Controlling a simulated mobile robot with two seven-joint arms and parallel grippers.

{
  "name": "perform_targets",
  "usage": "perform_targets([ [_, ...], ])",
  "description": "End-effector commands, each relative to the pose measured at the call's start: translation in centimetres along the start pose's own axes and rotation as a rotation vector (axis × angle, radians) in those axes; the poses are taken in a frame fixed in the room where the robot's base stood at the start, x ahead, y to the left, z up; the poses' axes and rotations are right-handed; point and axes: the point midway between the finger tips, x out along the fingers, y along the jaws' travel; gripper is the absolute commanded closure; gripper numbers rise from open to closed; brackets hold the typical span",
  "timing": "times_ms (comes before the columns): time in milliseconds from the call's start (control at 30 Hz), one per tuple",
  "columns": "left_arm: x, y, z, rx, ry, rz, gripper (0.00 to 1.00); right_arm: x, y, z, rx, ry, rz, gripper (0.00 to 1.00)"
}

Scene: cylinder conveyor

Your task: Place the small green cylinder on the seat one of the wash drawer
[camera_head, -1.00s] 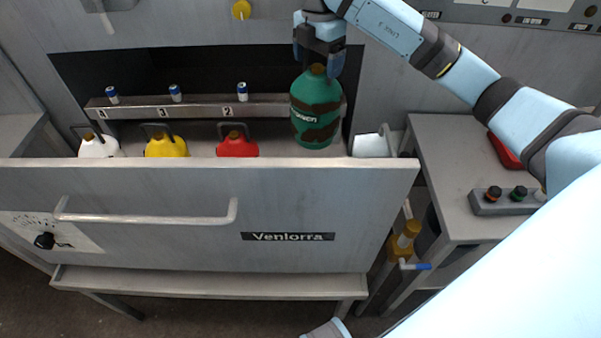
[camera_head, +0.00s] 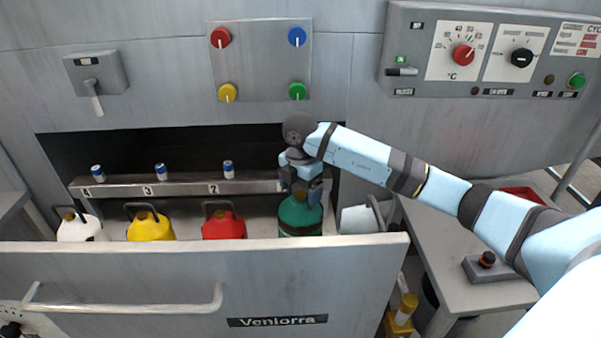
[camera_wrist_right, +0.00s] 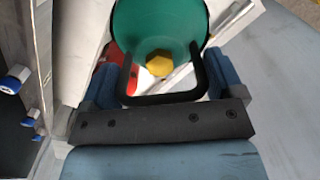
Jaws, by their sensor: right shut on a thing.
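My right gripper (camera_head: 300,187) is shut on the handle of the green cylinder (camera_head: 300,216), at the right end of the row in the open wash drawer (camera_head: 120,262). The cylinder looks upright; its lower end is hidden behind the drawer front, so I cannot tell whether it touches the seat. In the right wrist view, the blue fingers (camera_wrist_right: 162,88) flank the black handle, with the green body (camera_wrist_right: 150,25) and a yellow cap beyond. Seat labels 4, 3 and 2 show on the rail (camera_head: 130,190); the rail's right end is hidden by the gripper. My left gripper is out of view.
White (camera_head: 82,229), yellow (camera_head: 150,227) and red (camera_head: 223,225) cylinders stand left of the green one.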

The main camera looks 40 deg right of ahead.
Motion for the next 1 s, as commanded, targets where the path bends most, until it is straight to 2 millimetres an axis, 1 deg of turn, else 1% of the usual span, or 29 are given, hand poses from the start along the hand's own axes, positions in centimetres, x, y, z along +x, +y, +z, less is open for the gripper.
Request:
perform_targets([
  [267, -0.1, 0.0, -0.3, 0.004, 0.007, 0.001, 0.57, 1.3, 0.1, 0.0, 0.000, 0.000, 0.005, 0.87],
  [500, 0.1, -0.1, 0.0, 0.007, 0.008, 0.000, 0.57, 4.3, 0.1, 0.0, 0.000, 0.000, 0.003, 0.87],
  [600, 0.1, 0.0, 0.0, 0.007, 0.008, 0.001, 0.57, 5.1, 0.1, 0.0, 0.000, 0.000, 0.003, 0.87],
  [967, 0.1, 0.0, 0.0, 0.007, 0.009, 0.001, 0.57, 5.4, 0.1, 0.0, 0.000, 0.000, 0.004, 0.87],
  [1000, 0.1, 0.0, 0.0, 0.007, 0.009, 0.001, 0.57, 5.5, 0.0, 0.0, -0.001, 0.000, 0.001, 0.06],
])
